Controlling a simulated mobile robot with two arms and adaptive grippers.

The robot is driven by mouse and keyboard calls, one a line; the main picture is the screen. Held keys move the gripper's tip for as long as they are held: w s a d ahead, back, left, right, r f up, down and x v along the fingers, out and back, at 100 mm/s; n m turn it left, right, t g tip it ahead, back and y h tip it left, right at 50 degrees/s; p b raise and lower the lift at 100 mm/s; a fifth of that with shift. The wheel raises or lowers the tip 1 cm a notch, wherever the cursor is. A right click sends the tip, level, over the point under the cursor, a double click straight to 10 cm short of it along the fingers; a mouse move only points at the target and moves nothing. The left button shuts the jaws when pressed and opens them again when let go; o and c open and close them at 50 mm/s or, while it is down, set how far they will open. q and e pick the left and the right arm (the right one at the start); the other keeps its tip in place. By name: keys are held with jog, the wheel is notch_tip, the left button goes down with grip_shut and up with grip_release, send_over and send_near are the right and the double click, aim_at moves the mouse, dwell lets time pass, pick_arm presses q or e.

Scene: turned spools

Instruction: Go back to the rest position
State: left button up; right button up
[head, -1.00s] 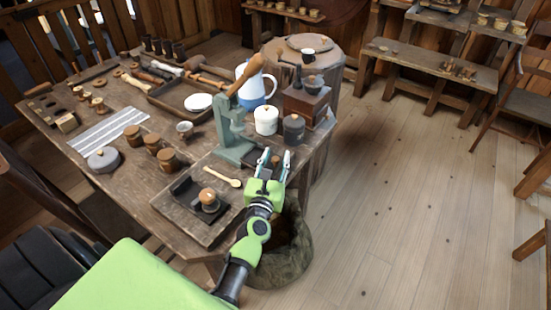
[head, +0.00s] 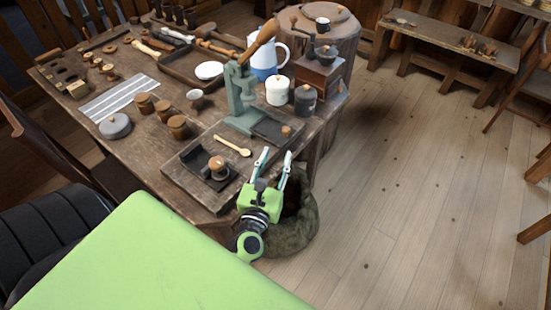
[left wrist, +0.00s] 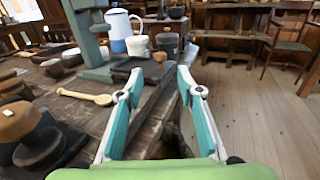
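My left gripper (head: 276,154) is open and empty at the front right corner of the wooden table (head: 140,165). In the left wrist view its two teal fingers (left wrist: 159,78) are spread apart with nothing between them. A small wooden knob (head: 286,131) stands on the dark pad (head: 268,132) in front of the green press (head: 240,100), beyond the fingertips. It also shows in the left wrist view (left wrist: 160,57). My right gripper is not in view.
A dark tray with a wooden-topped tamper (head: 217,164) and a wooden spoon (head: 232,146) lie left of the gripper. A sack-like bin (head: 297,225) stands under it. White (head: 278,90) and dark canisters (head: 305,98) stand behind. The floor to the right is clear.

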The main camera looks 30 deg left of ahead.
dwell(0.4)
pick_arm(q)
jog(key=s+d+f+m+g+h, duration=0.15)
jog(key=d+f+m, duration=0.25)
jog(key=f+m, duration=0.4)
jog(key=s+d+f+m+g+h, duration=0.1)
jog(key=d+f+m+g+h, duration=0.25)
jog(key=f, duration=0.75)
jog(key=s+d+f+m+g+h, duration=0.1)
jog(key=s+d+f+m, duration=0.1)
jog(key=s+f+m, duration=0.5)
jog(key=s+d+f+m+g+h, duration=0.1)
jog(key=s+d+f+m+g, duration=0.15)
jog(key=f+m, duration=0.45)
jog(key=s+a+f+m+g, duration=0.2)
jog(key=s+f+m, duration=0.3)
jog(key=s, duration=0.4)
jog(key=s+a+f+m+g+y, duration=0.1)
jog(key=s+a+f+m+g, duration=0.1)
jog(key=s+f+m, duration=0.4)
jog(key=s+a+f+m+g, duration=0.2)
jog(key=s+f+m, duration=0.3)
jog(key=s, duration=0.8)
jog(key=shift+s+a+f+m+g, duration=0.35)
jog(key=shift+f+g, duration=0.5)
jog(key=shift+f, duration=0.05)
